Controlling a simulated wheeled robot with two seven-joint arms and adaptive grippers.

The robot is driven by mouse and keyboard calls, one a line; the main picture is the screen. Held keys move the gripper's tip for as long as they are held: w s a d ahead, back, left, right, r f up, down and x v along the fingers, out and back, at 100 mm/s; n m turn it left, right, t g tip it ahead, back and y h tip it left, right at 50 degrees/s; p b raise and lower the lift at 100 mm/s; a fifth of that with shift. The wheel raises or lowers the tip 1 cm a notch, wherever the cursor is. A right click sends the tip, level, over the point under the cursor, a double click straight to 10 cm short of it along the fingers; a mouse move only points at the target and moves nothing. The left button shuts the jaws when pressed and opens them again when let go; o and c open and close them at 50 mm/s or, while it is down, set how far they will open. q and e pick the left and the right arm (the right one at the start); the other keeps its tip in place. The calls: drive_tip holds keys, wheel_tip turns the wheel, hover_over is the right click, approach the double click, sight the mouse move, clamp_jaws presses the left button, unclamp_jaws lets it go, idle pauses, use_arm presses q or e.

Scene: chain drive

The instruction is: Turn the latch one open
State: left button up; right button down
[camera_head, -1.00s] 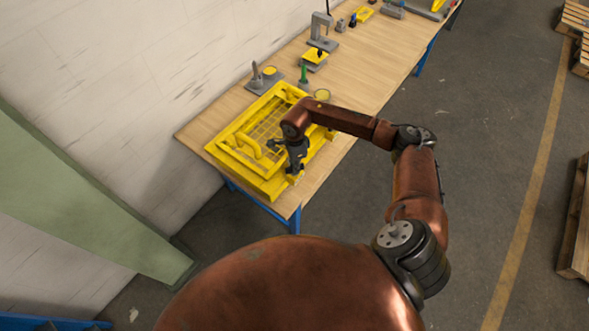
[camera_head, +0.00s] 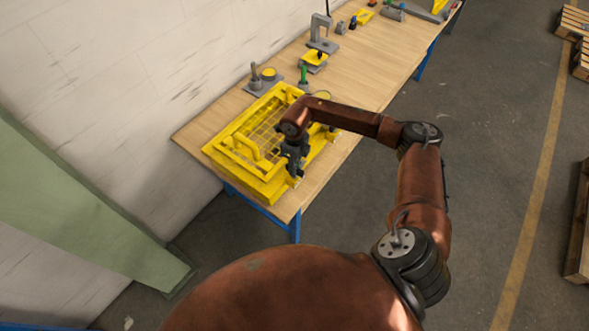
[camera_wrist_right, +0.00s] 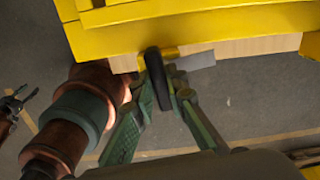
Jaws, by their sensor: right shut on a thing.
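A yellow frame-like fixture (camera_head: 215,152) with a mesh panel and a yellow handle (camera_head: 246,146) lies at the near end of the workbench. My right gripper (camera_head: 293,172) is at its near right edge. In the right wrist view my right gripper (camera_wrist_right: 167,98) is shut on a black upright latch lever (camera_wrist_right: 157,78) at the yellow edge. A small yellow piece (camera_wrist_right: 172,51) and a grey plate (camera_wrist_right: 196,61) are beside the lever. The latch's base is partly hidden. A dark claw, seemingly my left gripper (camera_wrist_right: 15,103), shows small at the left edge; its jaw state is unclear.
The wooden bench (camera_head: 365,75) runs along the wall. A grey base with a post and a yellow disc (camera_head: 268,73), a green peg (camera_head: 304,74) and a grey press-like stand (camera_head: 321,38) stand behind the fixture. The floor right of the bench is clear near my arm.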

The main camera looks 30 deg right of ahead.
drive_tip(key=shift+m, duration=0.6)
drive_tip(key=c, duration=1.9)
unclamp_jaws()
drive_tip(key=shift+c, duration=0.2)
drive_tip(key=shift+r, duration=0.1)
wheel_tip(320, 180, up, 12)
